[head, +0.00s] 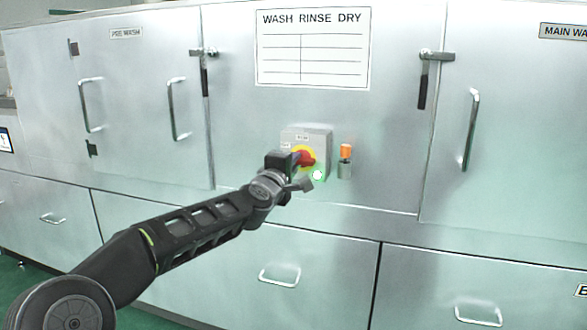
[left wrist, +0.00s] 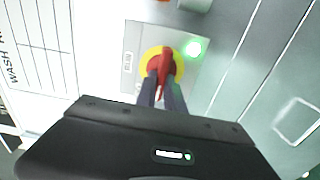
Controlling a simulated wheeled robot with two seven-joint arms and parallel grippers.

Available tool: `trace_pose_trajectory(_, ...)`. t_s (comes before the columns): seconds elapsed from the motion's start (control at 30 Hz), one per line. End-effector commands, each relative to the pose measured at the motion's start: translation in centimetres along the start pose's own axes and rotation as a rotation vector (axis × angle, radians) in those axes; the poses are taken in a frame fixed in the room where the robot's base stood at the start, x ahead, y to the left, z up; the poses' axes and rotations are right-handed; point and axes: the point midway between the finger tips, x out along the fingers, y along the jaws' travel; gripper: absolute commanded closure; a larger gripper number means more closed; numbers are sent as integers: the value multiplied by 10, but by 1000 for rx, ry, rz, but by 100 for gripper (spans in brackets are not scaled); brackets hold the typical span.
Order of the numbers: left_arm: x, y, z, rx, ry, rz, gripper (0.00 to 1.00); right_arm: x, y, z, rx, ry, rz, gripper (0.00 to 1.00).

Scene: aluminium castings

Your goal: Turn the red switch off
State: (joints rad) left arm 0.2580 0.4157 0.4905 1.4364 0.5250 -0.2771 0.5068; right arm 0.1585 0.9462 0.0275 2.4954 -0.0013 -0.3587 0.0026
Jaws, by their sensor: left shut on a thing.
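The red switch (head: 306,158) is a rotary handle on a yellow disc, mounted on a grey switch box (head: 318,138) on the front of the metal machine. In the left wrist view the red handle (left wrist: 166,64) stands over the yellow disc (left wrist: 150,56). A green light (head: 317,175) glows beside it, and it also shows in the left wrist view (left wrist: 194,48). My left gripper (left wrist: 161,88) is shut on the red handle, with its two dark fingers on either side. Part of the handle is hidden by the fingers. My right gripper is not in view.
An orange-topped lamp (head: 345,153) sticks out right of the box. A white WASH RINSE DRY chart (head: 313,48) hangs above. Doors with metal handles (head: 470,130) and latches (head: 424,80) flank the box. Drawers with pull handles (head: 279,276) lie below.

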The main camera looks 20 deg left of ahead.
Motion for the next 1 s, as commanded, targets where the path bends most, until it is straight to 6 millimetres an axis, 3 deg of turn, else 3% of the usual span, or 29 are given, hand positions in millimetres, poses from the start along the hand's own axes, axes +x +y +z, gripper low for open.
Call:
trace_pose_trajectory(0.53, 0, -1, 0, -34, 1, -1, 100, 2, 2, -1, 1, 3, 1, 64)
trace_pose_trajectory(0.57, 0, -1, 0, -34, 1, -1, 85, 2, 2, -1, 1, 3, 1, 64)
trace_pose_trajectory(0.8, 0, -1, 0, -32, 1, 0, 65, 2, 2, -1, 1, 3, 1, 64)
trace_pose_trajectory(1.0, 0, 0, 0, -32, 0, 0, 65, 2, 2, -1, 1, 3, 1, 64)
